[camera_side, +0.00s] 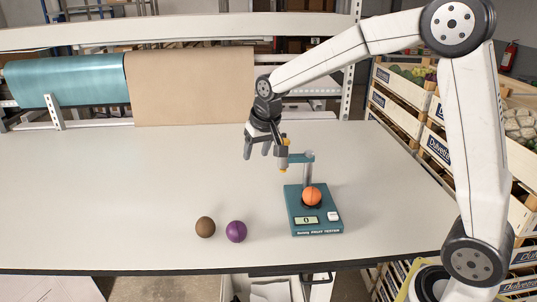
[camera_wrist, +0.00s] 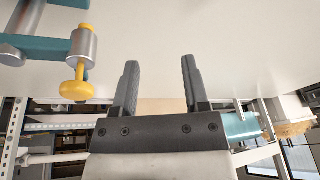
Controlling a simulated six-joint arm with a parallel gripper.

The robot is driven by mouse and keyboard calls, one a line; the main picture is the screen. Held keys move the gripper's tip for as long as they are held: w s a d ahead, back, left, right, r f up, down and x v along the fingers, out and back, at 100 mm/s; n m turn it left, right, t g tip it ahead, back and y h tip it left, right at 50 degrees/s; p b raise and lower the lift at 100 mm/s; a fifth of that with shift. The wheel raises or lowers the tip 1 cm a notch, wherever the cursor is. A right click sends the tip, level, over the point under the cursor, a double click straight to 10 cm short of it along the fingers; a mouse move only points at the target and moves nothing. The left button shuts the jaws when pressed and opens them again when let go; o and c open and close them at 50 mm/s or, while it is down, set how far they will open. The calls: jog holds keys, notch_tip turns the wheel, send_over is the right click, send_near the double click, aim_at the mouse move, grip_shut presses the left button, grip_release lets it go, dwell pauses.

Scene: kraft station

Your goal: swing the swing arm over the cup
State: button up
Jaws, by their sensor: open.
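The teal fruit tester (camera_side: 316,228) stands on the table with an orange ball (camera_side: 312,196) on top, which mostly hides the cup (camera_side: 312,207). Its teal swing arm (camera_side: 300,158) points left from the post, so the metal head with the yellow plunger (camera_side: 284,168) hangs left of the cup, not over it. My gripper (camera_side: 257,153) is open and empty, just left of that head. In the wrist view, the yellow plunger (camera_wrist: 77,86) and metal head (camera_wrist: 84,47) sit left of my open fingers (camera_wrist: 160,80), outside them.
A brown ball (camera_side: 205,227) and a purple ball (camera_side: 236,231) lie on the table left of the tester. Paper rolls (camera_side: 190,88) are mounted behind the table. Produce crates (camera_side: 400,85) stand at the right. The left of the table is clear.

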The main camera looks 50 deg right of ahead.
aim_at(284, 135)
jog(key=w+d+r+g, duration=0.1)
jog(key=d+r, duration=0.1)
jog(key=d, duration=0.2)
jog(key=w+d+r+m+g, duration=0.1)
jog(key=d+r, duration=0.1)
jog(key=d, duration=0.3)
jog(key=d+r+m+g, duration=0.1)
jog(key=d, duration=0.4)
jog(key=shift+w+d+r, duration=0.1)
jog(key=shift+w+r, duration=0.3)
jog(key=shift+f, duration=3.95)
grip_shut()
jog(key=shift+r, duration=0.1)
